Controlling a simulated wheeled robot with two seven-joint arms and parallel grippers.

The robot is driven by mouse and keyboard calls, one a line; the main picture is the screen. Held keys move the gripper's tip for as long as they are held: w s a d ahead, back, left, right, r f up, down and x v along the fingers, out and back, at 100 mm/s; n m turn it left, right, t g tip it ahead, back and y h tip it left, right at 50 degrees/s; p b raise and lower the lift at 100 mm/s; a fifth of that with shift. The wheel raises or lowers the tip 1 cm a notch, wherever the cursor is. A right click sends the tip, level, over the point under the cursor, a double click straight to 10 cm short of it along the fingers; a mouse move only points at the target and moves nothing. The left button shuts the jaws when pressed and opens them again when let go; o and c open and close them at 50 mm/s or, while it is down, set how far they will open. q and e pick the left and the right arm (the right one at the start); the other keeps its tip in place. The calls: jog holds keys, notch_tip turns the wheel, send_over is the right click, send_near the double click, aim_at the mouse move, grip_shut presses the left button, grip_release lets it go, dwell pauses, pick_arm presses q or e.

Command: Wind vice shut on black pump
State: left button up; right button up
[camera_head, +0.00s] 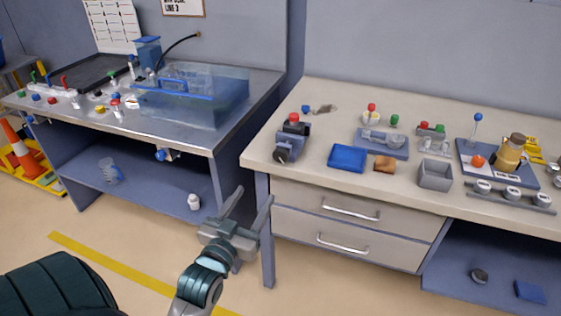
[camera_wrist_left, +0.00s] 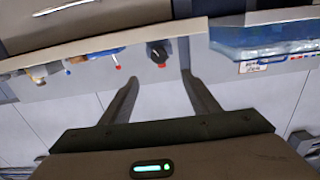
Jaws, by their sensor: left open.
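A small dark-grey vice (camera_head: 284,156) stands at the left front corner of the right bench, with a round black winding handle on its front. A dark block with a red top, seemingly the black pump (camera_head: 296,128), sits in or on it; the jaw gap is too small to tell. In the left wrist view the vice's dark round front (camera_wrist_left: 157,50) shows ahead of the fingers, with a red spot just beyond. My left gripper (camera_head: 254,196) is open and empty, in front of the bench and below the vice, apart from it. My right gripper is not in view.
A blue tray (camera_head: 347,157), a brown block (camera_head: 384,164) and a grey open box (camera_head: 435,175) lie right of the vice. Drawers (camera_head: 345,238) are under the bench top. A left bench (camera_head: 190,133) carries a clear blue tank (camera_head: 190,95). Floor between the benches is free.

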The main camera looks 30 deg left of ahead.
pick_arm(q)
jog(key=shift+w, duration=0.1)
jog(key=p, duration=0.3)
send_near(279, 156)
jog(key=x, duration=0.7)
jog(key=shift+w, duration=0.15)
jog(key=shift+w+a, duration=0.1)
jog(key=shift+w, duration=0.4)
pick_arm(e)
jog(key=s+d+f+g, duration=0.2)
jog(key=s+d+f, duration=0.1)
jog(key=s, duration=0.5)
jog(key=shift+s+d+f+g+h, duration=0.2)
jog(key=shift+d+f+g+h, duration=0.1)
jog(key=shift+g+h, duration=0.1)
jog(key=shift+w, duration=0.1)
pick_arm(q)
jog(key=c, duration=1)
jog(key=shift+c, duration=0.2)
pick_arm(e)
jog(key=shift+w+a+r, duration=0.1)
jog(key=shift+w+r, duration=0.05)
